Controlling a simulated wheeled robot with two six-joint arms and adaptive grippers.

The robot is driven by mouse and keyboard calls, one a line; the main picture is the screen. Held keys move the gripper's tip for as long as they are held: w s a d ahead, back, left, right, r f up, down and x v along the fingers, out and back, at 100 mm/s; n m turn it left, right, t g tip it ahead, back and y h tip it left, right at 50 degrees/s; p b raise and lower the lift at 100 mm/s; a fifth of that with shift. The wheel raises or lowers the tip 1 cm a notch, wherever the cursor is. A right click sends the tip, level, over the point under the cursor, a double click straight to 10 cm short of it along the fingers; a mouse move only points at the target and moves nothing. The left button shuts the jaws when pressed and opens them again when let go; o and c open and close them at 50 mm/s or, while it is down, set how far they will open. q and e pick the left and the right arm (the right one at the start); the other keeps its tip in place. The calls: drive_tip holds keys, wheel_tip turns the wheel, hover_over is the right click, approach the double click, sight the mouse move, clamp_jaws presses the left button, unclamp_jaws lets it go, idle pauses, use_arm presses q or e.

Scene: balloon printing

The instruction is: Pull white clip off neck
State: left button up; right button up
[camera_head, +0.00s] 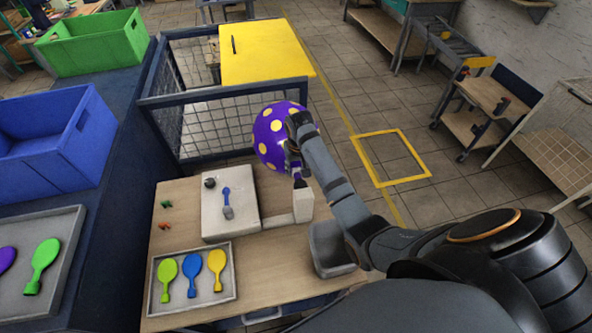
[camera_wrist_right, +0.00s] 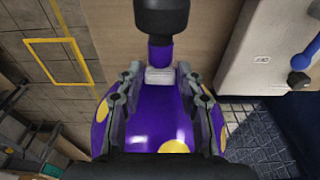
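A purple balloon (camera_head: 268,137) with yellow dots stands above the table in the head view, its neck pointing down. It also fills the lower middle of the right wrist view (camera_wrist_right: 150,130). The white clip (camera_wrist_right: 158,76) sits across the balloon's neck (camera_wrist_right: 160,52), below a black nozzle (camera_wrist_right: 162,15) in that view. My right gripper (camera_wrist_right: 158,78) is open, one finger on each side of the clip, with small gaps. In the head view, my right gripper (camera_head: 297,163) is in front of the balloon and hides the clip. My left gripper is out of view.
A grey tray (camera_head: 235,292) holds green, blue and yellow flat balloons. A grey bin (camera_head: 330,262) stands right of them. A caged frame with a yellow top (camera_head: 262,50) is behind.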

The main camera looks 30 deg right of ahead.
sight(296, 167)
clamp_jaws()
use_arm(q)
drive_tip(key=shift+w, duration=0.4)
use_arm(e)
drive_tip(key=c, duration=0.6)
unclamp_jaws()
drive_tip(key=shift+r+p, duration=0.85)
drive_tip(key=shift+r, duration=1)
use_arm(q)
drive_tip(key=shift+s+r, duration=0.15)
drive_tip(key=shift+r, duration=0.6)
use_arm(e)
drive_tip(key=shift+r, duration=3.15)
